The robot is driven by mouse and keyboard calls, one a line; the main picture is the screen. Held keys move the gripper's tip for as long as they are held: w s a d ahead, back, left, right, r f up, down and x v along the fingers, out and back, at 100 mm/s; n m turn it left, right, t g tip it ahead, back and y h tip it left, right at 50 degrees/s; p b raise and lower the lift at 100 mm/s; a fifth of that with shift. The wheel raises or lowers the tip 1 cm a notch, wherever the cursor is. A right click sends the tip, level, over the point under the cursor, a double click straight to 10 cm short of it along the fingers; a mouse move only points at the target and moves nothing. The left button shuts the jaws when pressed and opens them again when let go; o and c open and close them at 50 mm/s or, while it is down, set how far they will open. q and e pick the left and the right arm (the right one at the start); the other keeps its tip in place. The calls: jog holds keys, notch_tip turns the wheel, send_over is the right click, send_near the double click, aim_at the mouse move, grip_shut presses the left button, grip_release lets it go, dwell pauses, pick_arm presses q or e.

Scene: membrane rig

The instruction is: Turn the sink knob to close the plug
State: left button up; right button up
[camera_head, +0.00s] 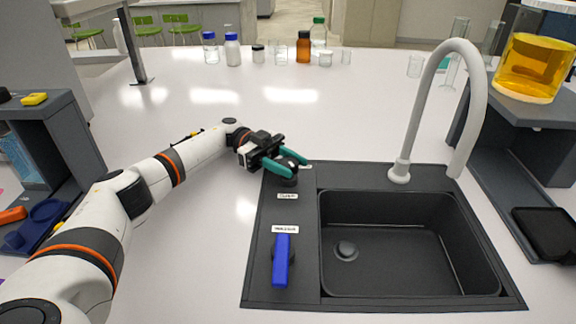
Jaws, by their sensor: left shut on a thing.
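The dark sink (409,293) is set in the white bench. A dark round knob (287,180) is at the back left corner of its rim, with small white labels around it that are too small to read. My left gripper (287,167) reaches in from the left, and its teal fingers are closed around the knob, partly hiding it. A round dark plug (346,250) shows at the left of the basin floor; I cannot tell if it is raised or seated. My right gripper is out of view.
A blue lever (281,262) stands on the sink's left rim. A tall grey faucet (400,173) arches over the right of the basin. Bottles and glassware stand at the back, including a brown bottle (304,48). Dark shelves flank the bench; its middle is clear.

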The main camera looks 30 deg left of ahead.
aim_at(289, 161)
pick_arm(q)
jog(key=shift+r, duration=0.1)
jog(key=o, duration=1)
jog(key=shift+d, duration=0.15)
jog(key=shift+c, duration=0.2)
notch_tip(289, 161, up, 10)
